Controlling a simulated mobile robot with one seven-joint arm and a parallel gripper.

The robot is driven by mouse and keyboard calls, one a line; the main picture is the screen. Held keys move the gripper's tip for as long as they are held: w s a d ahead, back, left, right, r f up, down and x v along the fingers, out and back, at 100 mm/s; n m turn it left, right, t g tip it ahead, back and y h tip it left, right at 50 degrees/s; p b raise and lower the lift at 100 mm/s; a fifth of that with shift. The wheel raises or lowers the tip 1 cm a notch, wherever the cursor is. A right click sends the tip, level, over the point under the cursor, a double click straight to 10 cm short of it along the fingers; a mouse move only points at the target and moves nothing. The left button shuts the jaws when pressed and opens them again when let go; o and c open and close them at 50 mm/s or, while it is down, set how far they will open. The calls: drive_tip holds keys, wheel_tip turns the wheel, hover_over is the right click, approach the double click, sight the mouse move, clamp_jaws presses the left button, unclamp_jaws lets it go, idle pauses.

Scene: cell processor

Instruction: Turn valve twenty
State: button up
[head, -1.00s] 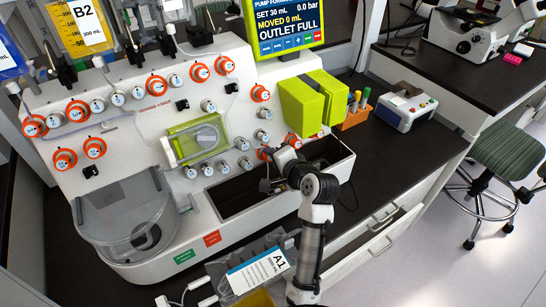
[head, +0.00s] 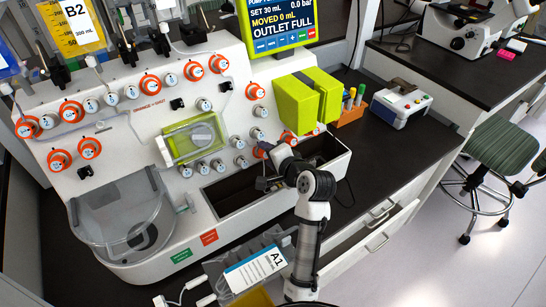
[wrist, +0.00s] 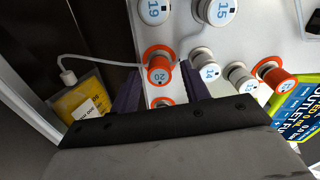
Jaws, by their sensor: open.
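Valve twenty (wrist: 159,68) shows in the wrist view as a round knob with an orange ring and a pale cap marked 20. My gripper (wrist: 161,88) is open, with one dark finger on each side of this valve in that picture. I cannot tell whether either finger touches it. In the head view my gripper (head: 267,168) is at the lower right of the white machine's panel (head: 130,140), close to an orange-ringed knob (head: 260,150). My arm partly hides this area, and the knob's number is unreadable there.
White knobs 19 (wrist: 153,10), 15 (wrist: 220,10) and 14 (wrist: 205,66) crowd around valve twenty, with another orange knob (wrist: 272,72) at the right. A thin tube passes beside it to a yellow bag (wrist: 80,115). A green block (head: 294,104) sticks out above my gripper.

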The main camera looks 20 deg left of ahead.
drive_tip(key=b+v, duration=0.2)
drive_tip(key=v, duration=1.1)
drive_tip(key=shift+s+d+b, duration=0.25)
drive_tip(key=shift+d+b, duration=0.05)
drive_tip(key=shift+b, duration=0.1)
drive_tip(key=shift+r, duration=0.1)
